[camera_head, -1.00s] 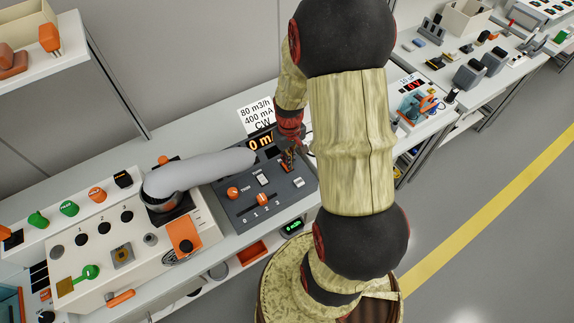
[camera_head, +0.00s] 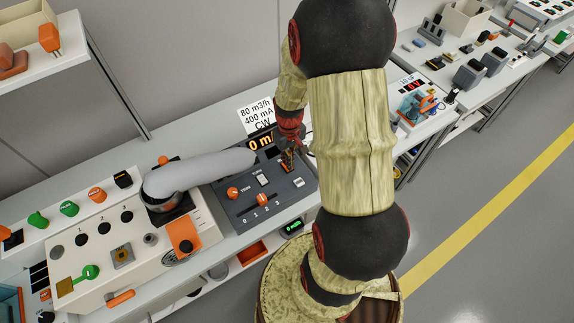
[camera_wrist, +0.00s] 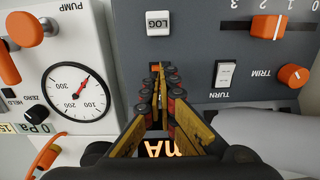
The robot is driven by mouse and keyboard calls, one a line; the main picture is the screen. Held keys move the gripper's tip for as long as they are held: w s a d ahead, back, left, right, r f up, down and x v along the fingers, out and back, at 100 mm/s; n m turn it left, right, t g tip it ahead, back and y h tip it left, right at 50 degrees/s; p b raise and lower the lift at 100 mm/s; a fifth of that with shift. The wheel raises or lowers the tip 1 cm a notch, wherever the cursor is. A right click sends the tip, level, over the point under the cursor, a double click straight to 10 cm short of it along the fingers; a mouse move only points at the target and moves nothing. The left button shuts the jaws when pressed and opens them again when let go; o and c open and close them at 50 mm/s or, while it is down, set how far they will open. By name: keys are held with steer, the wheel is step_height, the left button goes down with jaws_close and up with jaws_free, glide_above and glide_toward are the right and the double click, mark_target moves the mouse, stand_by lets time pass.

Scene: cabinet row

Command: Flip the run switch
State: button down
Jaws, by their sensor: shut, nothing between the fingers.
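My gripper (camera_head: 289,170) is over the right part of the dark grey control panel (camera_head: 225,210), its fingers pointing down. In the wrist view my gripper (camera_wrist: 158,72) is shut and empty, its tips close together below the LOG button (camera_wrist: 158,23). A white rocker switch (camera_wrist: 222,74) labelled TURN is right of the fingers. That rocker also shows in the head view (camera_head: 263,180), left of my gripper. I read no label saying RUN; the panel directly under the fingers is hidden. I cannot tell whether the tips touch the panel.
An orange trim knob (camera_wrist: 293,75) and an orange slider (camera_wrist: 268,27) sit on the same panel. A white panel with a round gauge (camera_wrist: 76,93) is beside it. A grey rounded arm-like body (camera_head: 200,174) lies left of my gripper. Lit display digits (camera_head: 261,142) are behind.

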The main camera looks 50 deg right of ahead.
steer(key=shift+f+b, duration=0.65)
steer(key=shift+f, duration=0.45)
stand_by(0.6)
steer(key=shift+r, duration=0.2)
steer(key=shift+r+p, duration=2.9)
steer(key=shift+r, duration=0.5)
steer(key=s+a+r+n+t, duration=0.1)
steer(key=s+a+r+t, duration=0.1)
steer(key=a+r, duration=0.9)
steer(key=s+a+r+n+t, duration=0.1)
steer(key=s+a+r+t, duration=0.2)
steer(key=a+r, duration=0.8)
step_height(320, 180, up, 8)
steer(key=shift+s+a+f+n+t, duration=0.25)
steer(key=shift+s+a+n+t, duration=0.1)
steer(key=shift+s, duration=0.9)
